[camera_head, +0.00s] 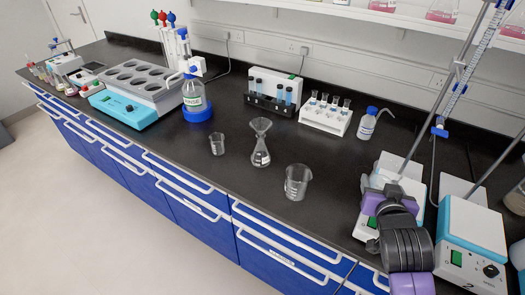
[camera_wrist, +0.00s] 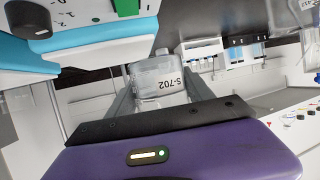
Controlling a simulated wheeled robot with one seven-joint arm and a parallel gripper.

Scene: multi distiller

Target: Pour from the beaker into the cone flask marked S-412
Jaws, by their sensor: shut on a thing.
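A clear glass vessel (camera_wrist: 158,80) marked S-702 sits between the two fingers of my gripper (camera_wrist: 163,92) in the wrist view. Its label reads upside down there, and part of it is hidden by the gripper body, so its full shape is unclear. In the head view my purple and dark gripper (camera_head: 378,204) is at the lower right, over the stirrers; the held vessel is hard to make out there. A cone flask with a funnel-like top (camera_head: 261,157) stands mid-bench. A small beaker (camera_head: 217,144) stands left of it and a larger beaker (camera_head: 297,182) stands right-front. No S-412 mark is legible.
Stirrers (camera_head: 470,235) with stands crowd the right. A white tube rack (camera_head: 325,117), a dark vial rack (camera_head: 270,107) and a wash bottle (camera_head: 367,124) stand behind. A blue-capped bottle (camera_head: 195,97) and a water bath (camera_head: 125,107) are left. The bench front is clear.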

